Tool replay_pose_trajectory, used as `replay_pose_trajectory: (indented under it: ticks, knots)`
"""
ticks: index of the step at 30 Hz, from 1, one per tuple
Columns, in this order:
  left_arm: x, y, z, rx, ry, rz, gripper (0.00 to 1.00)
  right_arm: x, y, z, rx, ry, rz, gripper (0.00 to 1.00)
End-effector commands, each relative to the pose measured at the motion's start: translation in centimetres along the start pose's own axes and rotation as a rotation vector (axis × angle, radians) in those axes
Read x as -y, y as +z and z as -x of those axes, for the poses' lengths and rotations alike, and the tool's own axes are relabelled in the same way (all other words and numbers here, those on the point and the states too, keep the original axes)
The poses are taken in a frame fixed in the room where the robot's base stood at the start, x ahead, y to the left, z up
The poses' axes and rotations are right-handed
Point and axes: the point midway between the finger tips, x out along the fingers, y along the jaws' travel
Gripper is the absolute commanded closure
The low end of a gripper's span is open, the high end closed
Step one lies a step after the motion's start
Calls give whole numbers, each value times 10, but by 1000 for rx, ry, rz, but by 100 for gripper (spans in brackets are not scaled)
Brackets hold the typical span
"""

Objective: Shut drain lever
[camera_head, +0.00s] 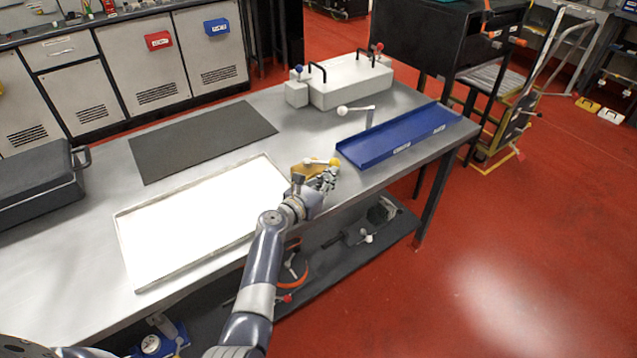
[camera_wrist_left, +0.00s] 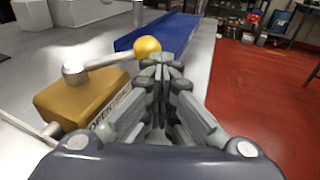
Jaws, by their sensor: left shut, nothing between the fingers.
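A small yellow-brown box (camera_wrist_left: 85,98) sits on the table, with partly readable lettering on its side. On its top is a pale lever (camera_wrist_left: 103,60) ending in a yellow ball knob (camera_wrist_left: 147,47). In the head view the knob (camera_head: 334,161) points right, towards the blue tray, and the box is partly hidden by my gripper. My left gripper (camera_head: 328,177) is shut and empty, close in front of the knob. In the left wrist view its fingertips (camera_wrist_left: 165,62) are just right of the knob; I cannot tell whether they touch. My right gripper is not in view.
A shallow white-bottomed tray (camera_head: 128,238) lies left of the box. A blue tray (camera_head: 395,148) lies right, with a white-knobbed lever (camera_head: 356,110) at its back edge. A pale handled case (camera_head: 345,82) and a dark mat (camera_head: 200,140) are behind. The table's front edge is near my gripper.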

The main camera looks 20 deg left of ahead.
Motion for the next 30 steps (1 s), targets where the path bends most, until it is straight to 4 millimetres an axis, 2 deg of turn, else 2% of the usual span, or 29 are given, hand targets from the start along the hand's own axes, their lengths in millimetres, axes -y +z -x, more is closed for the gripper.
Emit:
replay_pose_trajectory:
  ticks: [7,11,14,30]
  knots:
    - [2,3,-1,5,-3,-1,100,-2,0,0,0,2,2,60]
    - [2,3,6,6,-3,-3,100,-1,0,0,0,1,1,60]
    - [1,2,18,5,-1,-1,100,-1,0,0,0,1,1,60]
    - [0,0,108,2,2,-1,100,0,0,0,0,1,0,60]
